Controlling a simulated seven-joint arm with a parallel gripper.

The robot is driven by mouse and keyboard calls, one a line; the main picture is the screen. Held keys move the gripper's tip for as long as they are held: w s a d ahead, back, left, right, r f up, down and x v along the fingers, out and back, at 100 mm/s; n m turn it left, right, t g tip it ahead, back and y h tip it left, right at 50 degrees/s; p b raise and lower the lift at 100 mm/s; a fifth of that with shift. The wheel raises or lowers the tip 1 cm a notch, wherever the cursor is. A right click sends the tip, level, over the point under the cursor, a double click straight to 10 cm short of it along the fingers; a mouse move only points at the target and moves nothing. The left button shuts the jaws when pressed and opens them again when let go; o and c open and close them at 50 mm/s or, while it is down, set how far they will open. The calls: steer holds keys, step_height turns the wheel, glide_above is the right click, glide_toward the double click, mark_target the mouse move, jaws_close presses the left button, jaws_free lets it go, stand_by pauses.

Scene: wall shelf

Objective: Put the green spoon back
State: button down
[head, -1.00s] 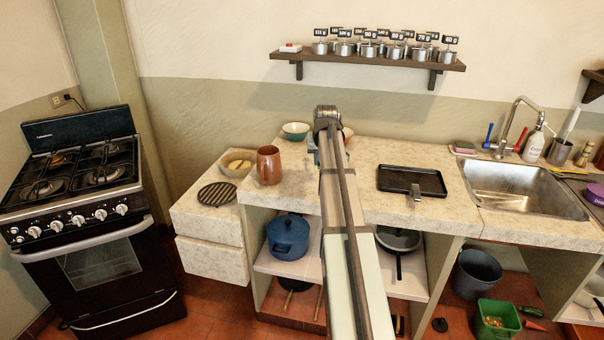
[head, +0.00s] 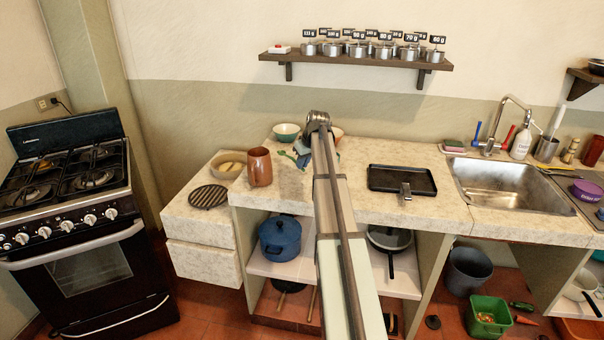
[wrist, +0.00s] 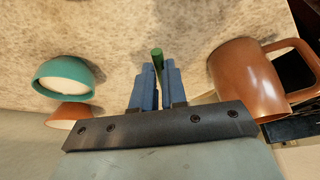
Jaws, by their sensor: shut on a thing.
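The green spoon (wrist: 157,62) shows in the wrist view only as a short green rod, its handle end, between the two blue fingers. The rest of it is hidden. My gripper (wrist: 157,76) is shut on it, above the pale stone counter. In the head view my gripper (head: 301,153) shows as a blue shape just left of my arm, right of the brown mug.
A brown mug (head: 260,167) stands close left, also in the wrist view (wrist: 246,84). A teal bowl (head: 287,131) and an orange bowl (wrist: 70,115) are near the wall. A black pan (head: 402,180) lies right. A wall shelf (head: 355,66) holds weights.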

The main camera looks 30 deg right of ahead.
mark_target(304, 169)
steer(key=shift+f, duration=2.4)
steer(key=c, duration=1.2)
jaws_free()
steer(key=shift+o, duration=0.2)
steer(key=v, duration=1.2)
